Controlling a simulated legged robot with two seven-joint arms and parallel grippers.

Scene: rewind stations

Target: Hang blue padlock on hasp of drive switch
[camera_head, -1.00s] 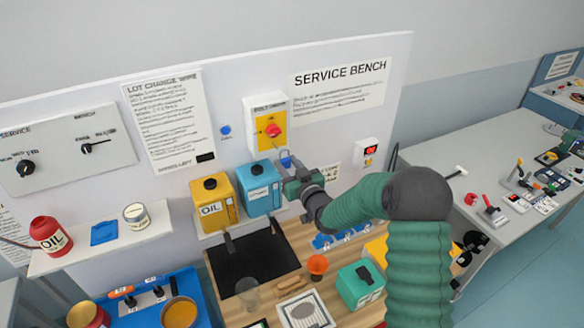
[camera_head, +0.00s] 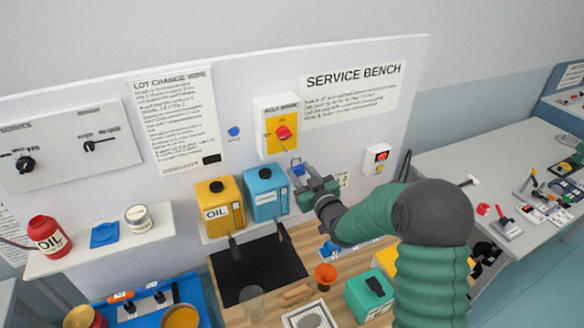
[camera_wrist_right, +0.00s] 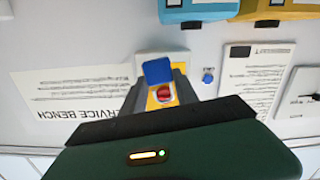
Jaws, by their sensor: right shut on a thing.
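The drive switch (camera_head: 277,127) is a white box on the bench's back panel, with a yellow plate and a red knob. It also shows in the right wrist view (camera_wrist_right: 164,94), partly hidden by the padlock and fingers. My right gripper (camera_head: 302,174) is shut on the blue padlock (camera_head: 298,168), just below the switch in the head view. The padlock's blue body (camera_wrist_right: 157,70) sits between the fingertips in the wrist view. Its thin shackle points up toward the switch. I cannot make out the hasp or whether the shackle touches it. My left gripper is not in view.
A yellow oil can (camera_head: 219,207) and a blue can (camera_head: 266,190) stand on a ledge below left of the switch. A small box with a red button (camera_head: 377,158) is on the panel at right. A blue disc (camera_head: 234,131) is left of the switch.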

